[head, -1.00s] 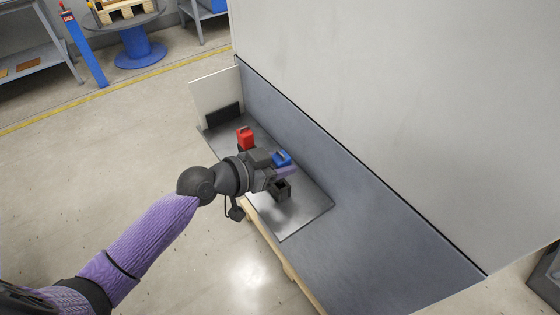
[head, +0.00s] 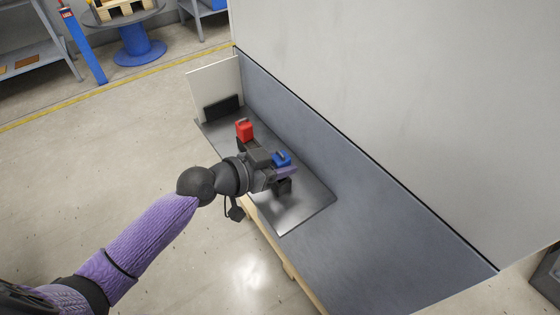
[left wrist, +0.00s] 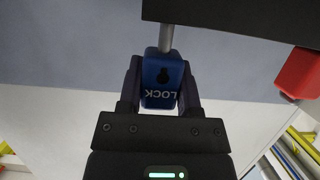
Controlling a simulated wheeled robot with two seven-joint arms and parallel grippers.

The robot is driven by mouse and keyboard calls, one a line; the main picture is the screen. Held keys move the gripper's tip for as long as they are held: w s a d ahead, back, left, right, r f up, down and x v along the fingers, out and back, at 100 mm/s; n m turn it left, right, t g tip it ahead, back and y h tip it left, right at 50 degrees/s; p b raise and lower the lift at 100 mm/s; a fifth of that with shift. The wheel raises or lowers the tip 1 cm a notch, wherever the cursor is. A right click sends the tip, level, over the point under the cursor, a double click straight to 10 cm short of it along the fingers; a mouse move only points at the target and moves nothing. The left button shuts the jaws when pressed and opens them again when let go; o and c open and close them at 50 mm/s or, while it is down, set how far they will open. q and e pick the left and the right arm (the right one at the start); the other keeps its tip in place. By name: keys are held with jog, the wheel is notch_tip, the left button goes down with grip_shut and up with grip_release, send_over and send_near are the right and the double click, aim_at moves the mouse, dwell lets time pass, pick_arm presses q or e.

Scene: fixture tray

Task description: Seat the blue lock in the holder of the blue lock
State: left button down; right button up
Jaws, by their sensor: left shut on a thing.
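The blue lock (head: 282,159) is upright in my left gripper (head: 282,170), above or at the dark holder (head: 284,187) on the fixture tray. My left gripper's fingers mostly hide where lock and holder meet, so I cannot tell whether they touch. In the left wrist view, the blue lock (left wrist: 162,82) sits between both fingers of the left gripper (left wrist: 162,85). Its LOCK lettering appears upside down and its grey shackle (left wrist: 166,38) shows beyond its body. My right gripper is not in view.
A red lock (head: 244,130) stands on the tray (head: 292,213) up and left of my gripper; it also shows in the left wrist view (left wrist: 300,73). A pale upright panel (head: 214,88) stands at the tray's far end. A grey wall (head: 330,140) runs along the right.

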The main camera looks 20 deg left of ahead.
pick_arm(q)
jog(key=shift+f+b, duration=0.9)
jog(key=shift+f, duration=0.1)
jog(key=shift+c, duration=1)
grip_release()
jog(key=v, duration=1)
